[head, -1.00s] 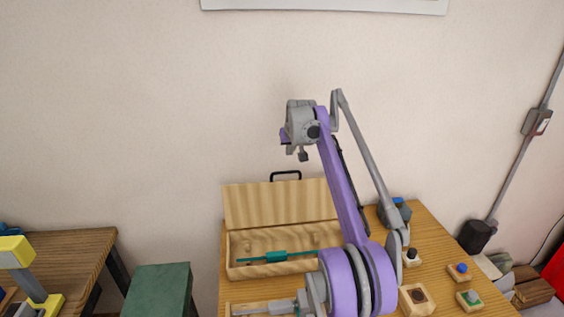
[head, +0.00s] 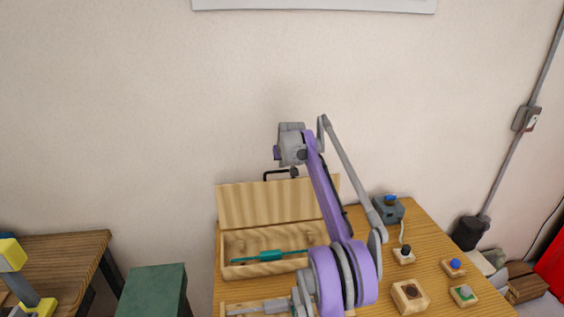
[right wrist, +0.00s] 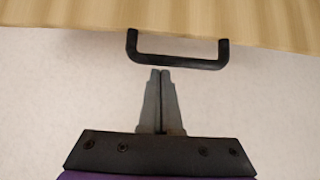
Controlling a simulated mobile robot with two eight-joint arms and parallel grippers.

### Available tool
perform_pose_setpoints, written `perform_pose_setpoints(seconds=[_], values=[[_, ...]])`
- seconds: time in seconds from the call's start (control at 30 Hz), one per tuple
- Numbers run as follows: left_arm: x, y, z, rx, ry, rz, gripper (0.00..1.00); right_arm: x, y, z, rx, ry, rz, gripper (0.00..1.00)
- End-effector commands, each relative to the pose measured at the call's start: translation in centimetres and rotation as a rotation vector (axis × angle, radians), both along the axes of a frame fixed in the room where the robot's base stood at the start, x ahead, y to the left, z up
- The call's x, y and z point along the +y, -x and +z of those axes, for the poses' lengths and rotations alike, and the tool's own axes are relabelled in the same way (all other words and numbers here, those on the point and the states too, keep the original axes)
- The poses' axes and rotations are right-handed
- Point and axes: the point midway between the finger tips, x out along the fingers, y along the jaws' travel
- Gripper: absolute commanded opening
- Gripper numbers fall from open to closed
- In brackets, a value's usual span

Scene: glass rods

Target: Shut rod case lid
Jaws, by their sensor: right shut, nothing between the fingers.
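The wooden rod case (head: 240,271) stands on the table with its lid (head: 265,204) raised behind it. A rod with a teal middle (head: 271,256) lies inside. A black handle (head: 268,177) sits on the lid's top edge; it also shows in the right wrist view (right wrist: 178,64), beside the lid's wood (right wrist: 80,14). My right gripper (head: 294,174) is above the lid's top edge by the handle. In the wrist view its fingers (right wrist: 160,72) are shut and empty, their tips close to the handle bar; I cannot tell if they touch. My left gripper is not in view.
Wooden blocks with a black knob (head: 404,252), a blue button (head: 454,264) and a green button (head: 464,292) stand on the right of the table. A blue-grey device (head: 388,209) stands at the back. A green box (head: 153,291) is left of the table.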

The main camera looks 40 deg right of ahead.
Motion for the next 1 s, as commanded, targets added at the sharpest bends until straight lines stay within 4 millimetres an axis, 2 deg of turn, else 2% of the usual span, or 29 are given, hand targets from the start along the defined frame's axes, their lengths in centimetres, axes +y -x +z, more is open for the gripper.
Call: perform_pose_setpoints(seconds=[0.2,0.67,1.0], values=[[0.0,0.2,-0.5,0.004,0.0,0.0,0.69,0.6,1.2,0.0,0.0,0.0,0.0,0.0],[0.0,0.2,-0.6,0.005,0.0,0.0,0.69,0.8,1.4,0.1,-0.002,0.0,-0.001,0.0],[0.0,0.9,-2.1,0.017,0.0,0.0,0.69,1.4,2.6,0.0,-0.049,0.027,-0.001,0.0]])
